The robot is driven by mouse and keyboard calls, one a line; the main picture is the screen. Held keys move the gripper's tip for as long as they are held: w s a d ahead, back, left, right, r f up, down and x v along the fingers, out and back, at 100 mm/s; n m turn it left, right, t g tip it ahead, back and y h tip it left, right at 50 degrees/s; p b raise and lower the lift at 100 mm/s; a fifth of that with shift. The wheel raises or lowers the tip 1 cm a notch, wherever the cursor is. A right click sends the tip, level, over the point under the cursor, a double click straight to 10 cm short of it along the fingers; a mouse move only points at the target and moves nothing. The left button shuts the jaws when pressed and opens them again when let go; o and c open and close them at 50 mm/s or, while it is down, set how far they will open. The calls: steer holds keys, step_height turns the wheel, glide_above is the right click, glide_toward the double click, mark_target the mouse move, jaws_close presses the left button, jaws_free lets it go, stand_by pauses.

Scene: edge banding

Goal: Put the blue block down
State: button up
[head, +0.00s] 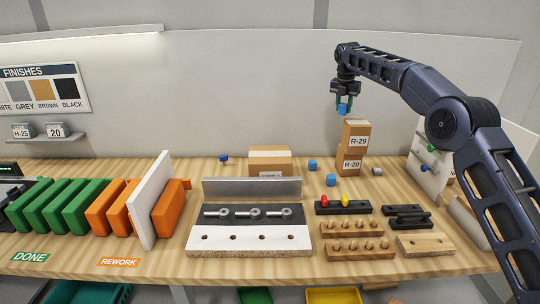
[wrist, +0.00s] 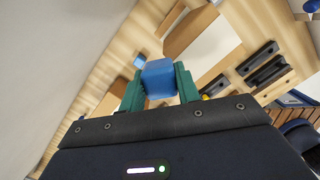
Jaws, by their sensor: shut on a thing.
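My gripper (head: 343,102) is raised at the back of the workbench, above the stacked cardboard boxes. Its green fingers are shut on a blue block (head: 342,109). The block also shows between the fingertips in the wrist view (wrist: 159,78). It is in the air, with a gap that looks small above the top box marked R-29 (head: 356,133). The head view does not show clearly whether it is directly over that box.
Box R-28 (head: 350,166) supports R-29. The wide cardboard box (head: 270,160) stands to the left, behind a grey metal bar (head: 252,188). A black tray (head: 342,208) with red and yellow pieces and wooden peg racks (head: 350,246) fill the front right. Some bare wood (head: 215,178) shows at the back.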

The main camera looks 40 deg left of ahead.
steer(key=s+a+f+n, duration=0.3)
steer(key=s+a, duration=0.6)
steer(key=s, duration=0.4)
steer(key=n, duration=0.4)
glide_above(266, 159)
step_height(266, 159, down, 6)
steer(key=shift+g+y, duration=0.3)
steer(key=shift+y, duration=0.1)
steer(key=shift+s+d+f, duration=0.1)
steer(key=shift+s+f, duration=0.05)
steer(key=shift+f, duration=1.6)
steer(key=shift+s+d+f, duration=0.1)
steer(key=shift+s+f, duration=0.05)
steer(key=shift+f, duration=1.55)
steer(key=shift+f, duration=0.15)
steer(key=o, duration=1)
steer(key=shift+c, duration=0.2)
step_height(266, 159, up, 12)
steer(key=s+d, duration=0.1)
